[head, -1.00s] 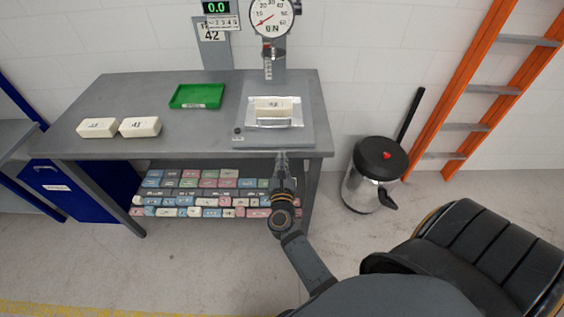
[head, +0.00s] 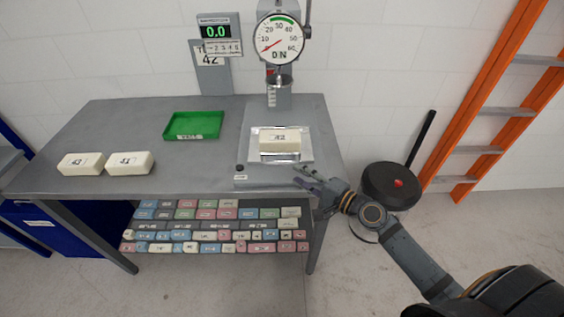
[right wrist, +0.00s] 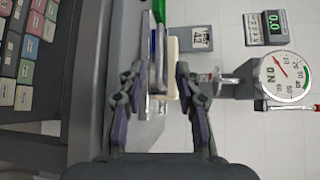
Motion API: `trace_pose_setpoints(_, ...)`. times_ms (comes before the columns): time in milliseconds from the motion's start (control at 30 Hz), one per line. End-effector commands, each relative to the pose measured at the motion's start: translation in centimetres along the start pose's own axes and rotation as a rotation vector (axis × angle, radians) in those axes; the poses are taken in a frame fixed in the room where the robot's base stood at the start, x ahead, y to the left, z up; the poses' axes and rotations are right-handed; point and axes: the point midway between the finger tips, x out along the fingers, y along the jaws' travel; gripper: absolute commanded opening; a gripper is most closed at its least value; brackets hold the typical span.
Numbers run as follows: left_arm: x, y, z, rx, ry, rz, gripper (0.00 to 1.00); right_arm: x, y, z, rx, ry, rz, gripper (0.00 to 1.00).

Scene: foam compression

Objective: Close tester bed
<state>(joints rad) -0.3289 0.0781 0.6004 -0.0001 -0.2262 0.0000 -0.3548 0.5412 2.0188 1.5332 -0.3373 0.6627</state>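The tester (head: 283,110) stands at the right end of the grey table, with a round dial above. Its silvery bed plate (head: 305,156) is out in front of the column, with a cream foam block (head: 280,141) on it. The block sits forward of the head, not under it. My right gripper (head: 305,178) is just off the front right corner of the tester base, apart from the bed. In the right wrist view the right gripper (right wrist: 158,85) has its fingers spread, and the block (right wrist: 172,62) shows beyond them. My left gripper is not in view.
Two cream blocks (head: 80,164) (head: 130,163) lie at the table's left, near a green tray (head: 193,125). A shelf below holds several coloured blocks (head: 215,235). A black-lidded bin (head: 390,185) and an orange ladder (head: 500,100) stand at right. The digital display (head: 215,31) reads 0.0.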

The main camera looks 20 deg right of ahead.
Motion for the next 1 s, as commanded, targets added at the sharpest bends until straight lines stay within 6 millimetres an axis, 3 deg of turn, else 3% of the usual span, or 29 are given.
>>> trace_pose_setpoints(333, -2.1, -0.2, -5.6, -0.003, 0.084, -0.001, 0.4, 6.8, -0.4, 0.2, 0.008, -0.002, -0.003, 0.34)
trace_pose_setpoints(500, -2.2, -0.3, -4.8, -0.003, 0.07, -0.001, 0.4, 8.6, -0.1, 0.1, 0.005, 0.0, -0.001, 0.34)
trace_pose_setpoints(800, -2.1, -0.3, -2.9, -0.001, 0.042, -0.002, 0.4, 9.0, 0.0, 0.1, 0.004, -0.001, 0.0, 0.34)
trace_pose_setpoints(1000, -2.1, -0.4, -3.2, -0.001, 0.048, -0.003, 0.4, 9.0, 0.0, 0.1, 0.004, 0.0, 0.0, 0.09)
